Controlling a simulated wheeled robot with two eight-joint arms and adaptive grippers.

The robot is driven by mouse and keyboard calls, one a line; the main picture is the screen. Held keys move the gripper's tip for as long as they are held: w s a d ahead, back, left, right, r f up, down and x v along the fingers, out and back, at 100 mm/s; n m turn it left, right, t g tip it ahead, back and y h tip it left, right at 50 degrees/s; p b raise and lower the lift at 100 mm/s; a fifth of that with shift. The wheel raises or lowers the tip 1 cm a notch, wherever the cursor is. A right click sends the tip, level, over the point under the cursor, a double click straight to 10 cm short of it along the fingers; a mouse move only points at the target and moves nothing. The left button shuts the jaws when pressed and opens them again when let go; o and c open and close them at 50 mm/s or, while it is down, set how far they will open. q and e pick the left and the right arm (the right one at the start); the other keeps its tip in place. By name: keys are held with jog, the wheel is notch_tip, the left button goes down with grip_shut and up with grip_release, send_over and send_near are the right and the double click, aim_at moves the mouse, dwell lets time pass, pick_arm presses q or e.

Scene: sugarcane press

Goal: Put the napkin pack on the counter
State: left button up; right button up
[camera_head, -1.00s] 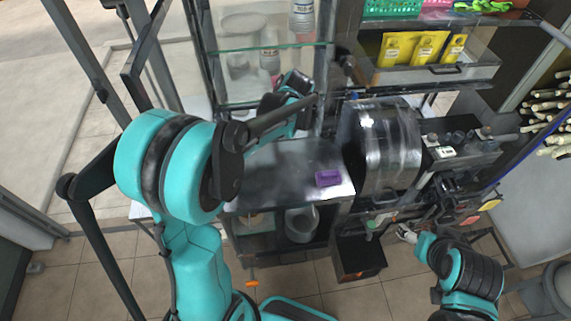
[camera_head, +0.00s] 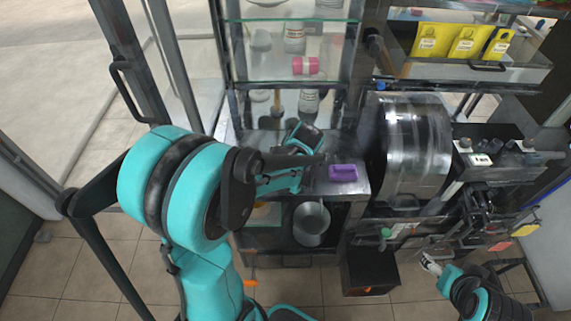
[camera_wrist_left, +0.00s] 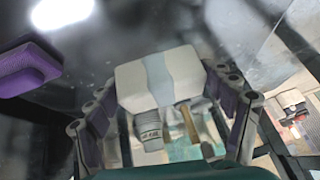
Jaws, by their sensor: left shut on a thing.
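The napkin pack (camera_wrist_left: 158,75) is white with a pale blue band and shows in the left wrist view. My left gripper (camera_wrist_left: 163,108) is shut on it, with a dark finger on each side. In the head view my left gripper (camera_head: 305,138) is over the metal counter (camera_head: 358,187), left of a purple block. The pack is not clearly visible in the head view. I cannot tell whether it touches the counter. My right gripper (camera_head: 431,264) is low at the right, away from the counter; its jaws are too small to read.
The purple block (camera_head: 343,172) lies on the counter and shows at the left in the wrist view (camera_wrist_left: 28,68). A metal roller press (camera_head: 415,150) stands right of the counter. Glass shelves (camera_head: 290,65) with cups stand behind. A pot (camera_head: 311,222) sits below.

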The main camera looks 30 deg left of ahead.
pick_arm(q)
jog(key=shift+w+a+f, duration=0.1)
jog(key=shift+a+f, duration=0.35)
jog(key=shift+a, duration=0.15)
jog(key=shift+a+f, duration=0.4)
jog(key=shift+a, duration=0.2)
notch_tip(320, 180, down, 3)
jog(key=shift+f+b, duration=0.2)
jog(key=shift+b, duration=0.65)
jog(key=shift+f, duration=0.2)
jog(key=shift+f, duration=0.15)
jog(key=o, duration=1.1)
jog(key=shift+o, duration=0.2)
